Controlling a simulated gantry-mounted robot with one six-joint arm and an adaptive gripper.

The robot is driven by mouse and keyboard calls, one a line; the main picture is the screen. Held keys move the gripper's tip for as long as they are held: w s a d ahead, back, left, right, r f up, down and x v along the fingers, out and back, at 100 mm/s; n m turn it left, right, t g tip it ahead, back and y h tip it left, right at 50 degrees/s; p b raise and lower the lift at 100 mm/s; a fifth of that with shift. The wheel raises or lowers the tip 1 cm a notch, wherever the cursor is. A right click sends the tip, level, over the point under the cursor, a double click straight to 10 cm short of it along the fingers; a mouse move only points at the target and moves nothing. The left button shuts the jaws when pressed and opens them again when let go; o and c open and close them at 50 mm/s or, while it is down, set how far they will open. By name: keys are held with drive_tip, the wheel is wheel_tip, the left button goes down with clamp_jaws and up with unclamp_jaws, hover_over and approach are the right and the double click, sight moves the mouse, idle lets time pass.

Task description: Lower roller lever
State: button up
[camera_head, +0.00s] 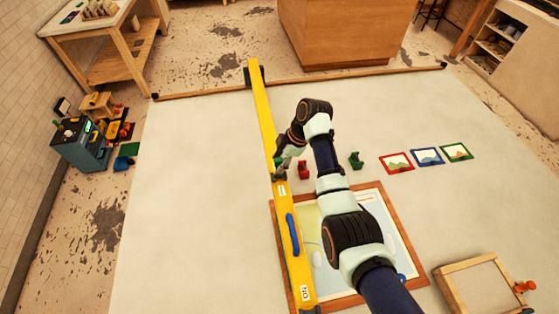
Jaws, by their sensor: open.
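A long yellow beam (261,115) runs from the back middle to the front of the white surface. A blue handle (293,234) stands out along its near part, and pale labels are above and below it. I cannot tell for sure which part is the roller lever. My gripper (281,172) is open, at the beam's right edge, above the upper label and beyond the blue handle. A small green piece (277,161) shows beside it. The fingertips are small and partly hidden, so contact is unclear. My arm hides part of the framed sheet.
A small red object (303,170) and a green one (356,160) stand right of the gripper. Three framed pictures (427,157) lie farther right. A wooden-framed sheet (406,235) lies under my arm. A teal machine (80,145) stands at left. The white surface's left side is clear.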

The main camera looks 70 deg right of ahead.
clamp_jaws()
idle(0.5)
